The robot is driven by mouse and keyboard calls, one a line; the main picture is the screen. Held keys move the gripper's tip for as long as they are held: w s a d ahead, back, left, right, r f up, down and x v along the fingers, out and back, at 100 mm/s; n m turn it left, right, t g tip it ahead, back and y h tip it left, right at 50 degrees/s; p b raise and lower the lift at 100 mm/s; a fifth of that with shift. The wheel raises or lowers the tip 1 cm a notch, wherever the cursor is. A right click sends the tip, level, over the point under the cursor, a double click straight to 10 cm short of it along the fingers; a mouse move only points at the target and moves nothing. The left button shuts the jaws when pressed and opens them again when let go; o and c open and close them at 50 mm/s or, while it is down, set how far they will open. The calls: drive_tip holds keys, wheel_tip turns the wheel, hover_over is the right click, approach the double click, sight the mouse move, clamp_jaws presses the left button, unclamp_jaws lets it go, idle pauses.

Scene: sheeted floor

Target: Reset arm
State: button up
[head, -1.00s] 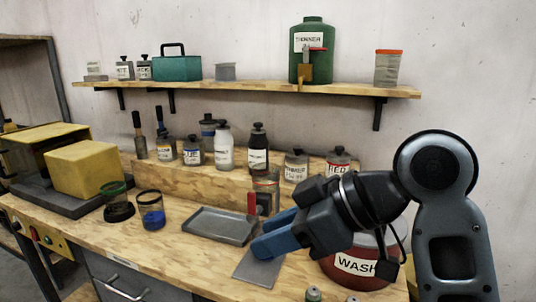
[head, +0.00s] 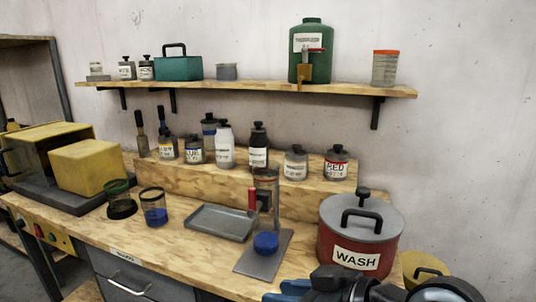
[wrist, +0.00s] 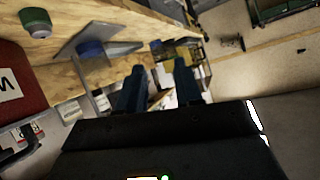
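My gripper (head: 290,290) is low at the bottom edge of the head view, in front of the bench, with only its blue fingers and part of the wrist showing. In the wrist view my gripper (wrist: 160,82) has two dark blue fingers standing apart with nothing held between them. The rest of my arm is mostly cut off at the lower right of the head view.
The red WASH pot (head: 338,238) stands at the bench's right front. A grey stand (head: 258,268) bears a blue object (head: 266,243). A grey tray (head: 218,223) and jars (head: 154,208) lie left. Floor (wrist: 240,75) shows right in the wrist view.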

drive_tip(key=s+d+f+m+t+h, duration=0.55)
drive_tip(key=s+d+f+m, duration=0.25)
drive_tip(key=s+d+f, duration=0.45)
drive_tip(key=s+d+r+t+h, duration=0.1)
drive_tip(key=s+d+r+h, duration=0.1)
drive_tip(key=s, duration=0.9)
drive_tip(key=s+d+r+t+h, duration=0.1)
drive_tip(key=s+d+r, duration=0.3)
drive_tip(key=s, duration=0.7)
drive_tip(key=shift+s+r+h, duration=0.15)
drive_tip(key=shift+s+h, duration=0.05)
drive_tip(key=shift+h, duration=0.55)
